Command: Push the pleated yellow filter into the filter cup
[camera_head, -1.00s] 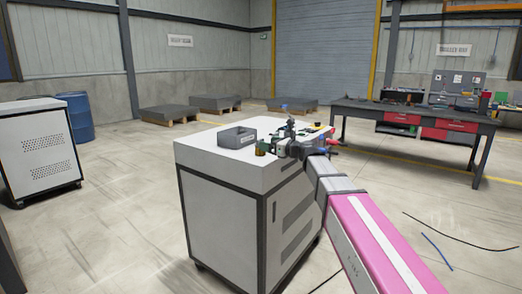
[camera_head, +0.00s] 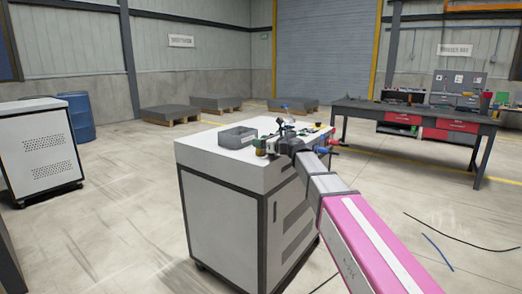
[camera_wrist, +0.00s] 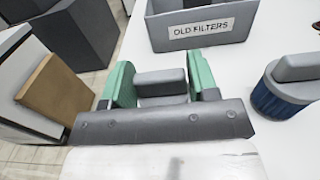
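In the wrist view my gripper (camera_wrist: 160,84) has green pads on both sides of a grey rounded block (camera_wrist: 160,78), which looks like a handle. The pads appear to touch its sides. What is below the block is hidden by my gripper, and I cannot see a pleated yellow part there. A blue pleated filter (camera_wrist: 280,103) with a similar grey handle stands to the right, apart from my gripper. In the head view my gripper (camera_head: 287,137) is over the white cabinet top, small and partly hidden by my arm. The filter cup cannot be made out.
A grey bin (camera_wrist: 203,38) labelled OLD FILTERS stands just beyond my gripper; it also shows in the head view (camera_head: 237,137). A tan panel (camera_wrist: 55,90) is at left in the wrist view. The white cabinet (camera_head: 225,215) has small items crowded near my gripper.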

